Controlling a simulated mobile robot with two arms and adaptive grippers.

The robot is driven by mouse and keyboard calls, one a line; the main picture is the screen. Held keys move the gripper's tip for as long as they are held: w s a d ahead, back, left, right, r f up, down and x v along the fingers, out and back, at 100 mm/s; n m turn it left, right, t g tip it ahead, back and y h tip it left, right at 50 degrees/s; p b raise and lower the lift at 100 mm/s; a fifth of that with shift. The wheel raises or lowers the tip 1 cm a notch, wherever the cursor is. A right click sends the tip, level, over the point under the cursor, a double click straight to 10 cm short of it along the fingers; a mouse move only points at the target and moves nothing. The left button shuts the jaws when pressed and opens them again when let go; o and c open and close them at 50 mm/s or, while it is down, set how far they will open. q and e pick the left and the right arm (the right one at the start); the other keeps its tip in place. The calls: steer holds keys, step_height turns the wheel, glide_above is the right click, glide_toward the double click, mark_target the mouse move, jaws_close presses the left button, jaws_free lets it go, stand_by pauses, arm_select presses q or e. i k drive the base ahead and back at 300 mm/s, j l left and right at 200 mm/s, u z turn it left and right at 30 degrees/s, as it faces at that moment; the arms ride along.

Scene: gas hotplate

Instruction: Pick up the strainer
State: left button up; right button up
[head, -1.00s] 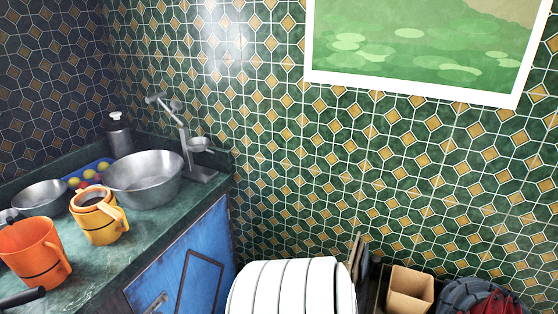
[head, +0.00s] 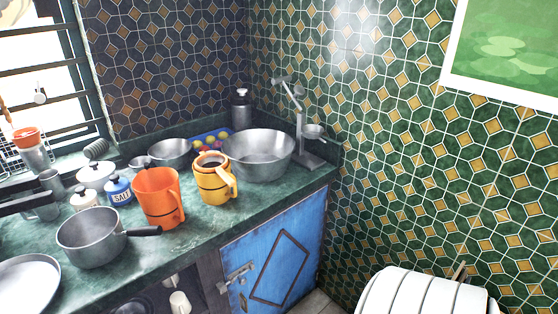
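I cannot make out the strainer for certain in the head view. A small ridged grey piece (head: 97,149) stands at the back of the green counter, too small to identify. I see neither of my grippers clearly. Two dark bars (head: 25,204) reach in from the left edge, and I cannot tell whether they are pan handles or part of a gripper.
On the counter (head: 190,235) stand a saucepan (head: 90,240), an orange mug (head: 157,197), a yellow mug (head: 214,182), a large metal bowl (head: 258,155) and a salt jar (head: 118,190). A pan (head: 25,285) is at lower left. A blue cabinet door (head: 275,255) is below.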

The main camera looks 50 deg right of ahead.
mark_target(209, 163)
steer(key=z, duration=1.25)
steer(key=j+u, duration=0.1)
steer(key=u, duration=1.25)
steer(key=z, duration=1.35)
